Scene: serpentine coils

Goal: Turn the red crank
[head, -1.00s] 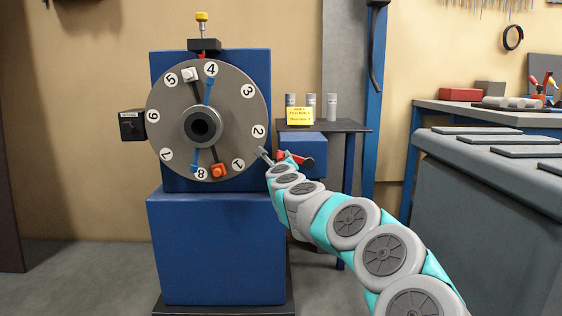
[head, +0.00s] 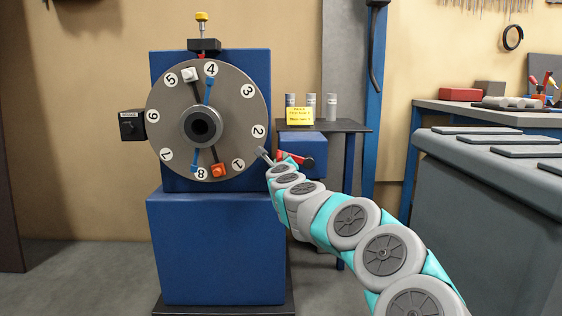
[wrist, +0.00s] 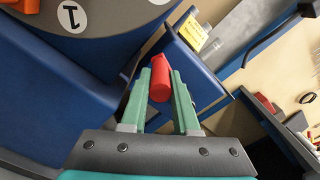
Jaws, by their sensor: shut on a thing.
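The red crank (head: 307,162) is at the front of a small blue box to the right of the numbered dial. In the wrist view its red cylindrical grip (wrist: 160,80) lies between my green fingers. My gripper (wrist: 161,88) is shut on this grip. In the head view my gripper (head: 283,160) is at the crank, and my wrist hides part of it. The crank's mount is mostly hidden.
A large grey numbered dial (head: 235,130) with an orange knob (head: 218,171) and a white knob (head: 190,75) stands left. A yellow note (head: 299,116) and grey cylinders (head: 331,107) are behind the crank. A grey workbench (head: 490,220) is at right.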

